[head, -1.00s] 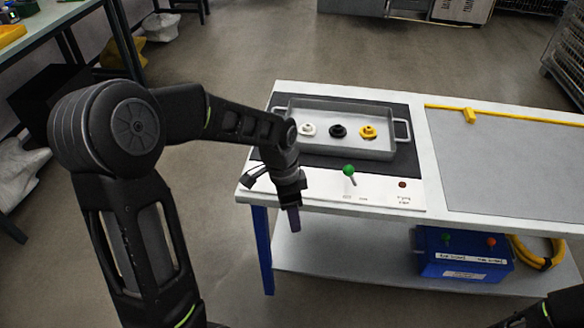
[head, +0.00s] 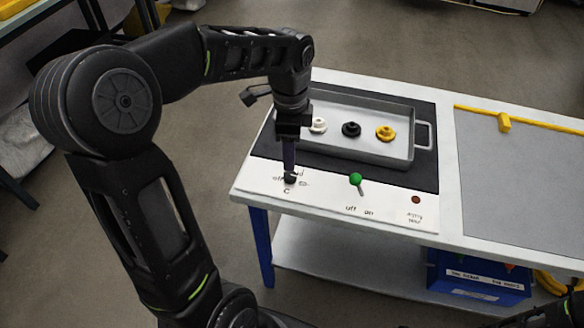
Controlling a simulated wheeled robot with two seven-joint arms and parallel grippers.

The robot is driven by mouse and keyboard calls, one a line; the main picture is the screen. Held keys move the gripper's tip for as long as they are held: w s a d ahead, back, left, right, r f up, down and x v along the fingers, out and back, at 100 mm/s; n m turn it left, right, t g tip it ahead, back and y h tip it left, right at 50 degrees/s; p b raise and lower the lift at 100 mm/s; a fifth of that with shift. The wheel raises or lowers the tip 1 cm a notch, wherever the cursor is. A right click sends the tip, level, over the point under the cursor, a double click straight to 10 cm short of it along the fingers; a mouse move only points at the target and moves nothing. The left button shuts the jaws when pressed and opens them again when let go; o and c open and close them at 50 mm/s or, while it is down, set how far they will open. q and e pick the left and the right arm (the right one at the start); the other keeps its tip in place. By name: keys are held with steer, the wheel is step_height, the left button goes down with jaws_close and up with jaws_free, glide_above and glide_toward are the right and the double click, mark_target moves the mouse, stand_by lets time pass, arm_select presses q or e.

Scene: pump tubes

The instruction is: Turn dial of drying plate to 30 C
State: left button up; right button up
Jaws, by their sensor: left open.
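The drying plate's white front panel (head: 324,207) runs along the front of the table. A small dark dial (head: 290,180) sits at the panel's left part, with printed marks around it that are too small to read. My left gripper (head: 289,170) points down right over the dial, open. Its fingertips reach the dial or stop just above it; I cannot tell whether they touch. The gripper partly hides the dial, so its setting is unclear. A green-tipped switch lever (head: 356,180) stands to the right, above "off" and "on" labels. My right gripper does not show.
A grey metal tray (head: 424,134) on the dark plate surface (head: 428,178) holds a white, a black and a yellow part behind the panel. A blue box (head: 479,275) stands on the lower shelf.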

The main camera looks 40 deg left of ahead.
mark_target(290, 175)
arm_select(q)
step_height(290, 175, down, 8)
steer(key=shift+r, duration=0.1)
stand_by(0.4)
steer(key=shift+c, duration=0.5)
jaws_close()
